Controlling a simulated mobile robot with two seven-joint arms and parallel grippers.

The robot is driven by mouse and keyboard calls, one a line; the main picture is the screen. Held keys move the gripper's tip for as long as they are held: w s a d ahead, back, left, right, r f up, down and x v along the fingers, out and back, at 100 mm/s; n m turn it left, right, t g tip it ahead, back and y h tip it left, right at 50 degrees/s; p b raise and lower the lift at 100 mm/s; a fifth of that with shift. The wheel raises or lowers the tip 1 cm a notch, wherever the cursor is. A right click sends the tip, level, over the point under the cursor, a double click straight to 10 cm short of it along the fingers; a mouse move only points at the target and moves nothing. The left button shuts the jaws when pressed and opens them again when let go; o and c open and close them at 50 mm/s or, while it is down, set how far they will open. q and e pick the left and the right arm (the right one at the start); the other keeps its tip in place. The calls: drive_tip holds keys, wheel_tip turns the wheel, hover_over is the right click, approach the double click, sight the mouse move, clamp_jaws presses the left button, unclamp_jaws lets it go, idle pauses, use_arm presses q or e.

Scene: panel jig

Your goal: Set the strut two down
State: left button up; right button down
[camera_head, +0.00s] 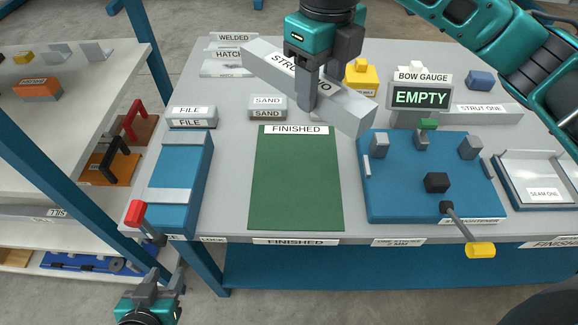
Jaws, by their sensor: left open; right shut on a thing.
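Strut two (345,108) is a long grey bar with a white label partly hidden by my gripper. My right gripper (313,98) is shut on it near its middle. The strut appears to be above the grey table (225,150), slanting from upper left to lower right, behind the green mat marked FINISHED (297,185). My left gripper (162,284) is open and empty, low at the left in front of the table's edge.
A blue vise (182,170) with a red-ended handle stands left of the mat. A blue straightener (395,190) with a yellow-ended lever stands right of it. Strut one (490,112), a bow gauge with an EMPTY sign (420,98) and a SAND block (267,108) lie behind. The mat is clear.

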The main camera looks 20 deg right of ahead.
sight(309, 181)
drive_tip(key=shift+a+f, duration=0.1)
drive_tip(key=shift+a, duration=0.05)
wheel_tip(309, 181, down, 20)
drive_tip(key=shift+r+b, duration=0.1)
drive_tip(key=shift+b, duration=0.4)
drive_tip(key=shift+f, duration=0.2)
drive_tip(key=c, duration=0.5)
unclamp_jaws()
drive_tip(key=shift+r, duration=0.15)
drive_tip(key=shift+r, duration=0.35)
wheel_tip(309, 181, up, 11)
drive_tip(key=shift+r, duration=0.2)
